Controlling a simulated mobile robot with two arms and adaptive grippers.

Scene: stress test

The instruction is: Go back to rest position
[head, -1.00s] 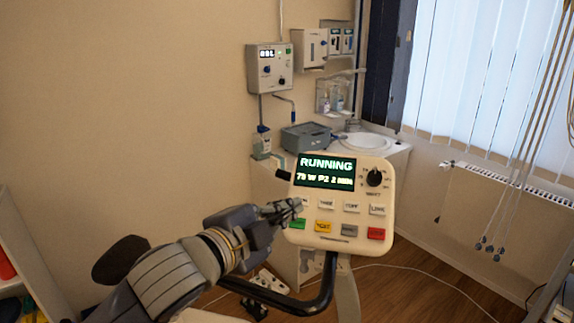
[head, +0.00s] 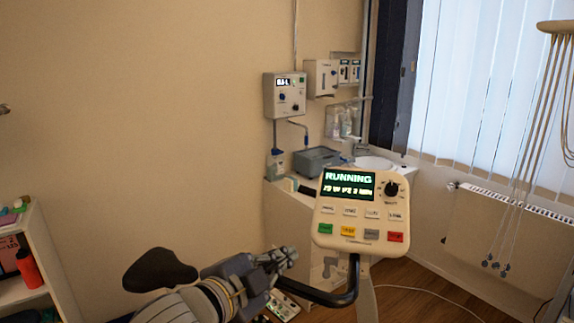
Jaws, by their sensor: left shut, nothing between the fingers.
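My left gripper (head: 284,257) is shut and empty. It is in the lower middle of the head view, to the left of and below the control console, apart from its buttons. The cream console (head: 358,212) stands on a dark handlebar (head: 335,296). Its screen (head: 348,185) reads RUNNING, with a smaller line of text below it. Green, yellow, grey and red buttons sit along its bottom row, and a black knob is at its upper right. My right gripper is not in view.
A black saddle (head: 160,269) is just behind my left arm. A white shelf (head: 38,262) with a red bottle (head: 29,268) stands at the left. A sink counter (head: 290,200) is behind the console, and a radiator (head: 515,204) is under the window at the right.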

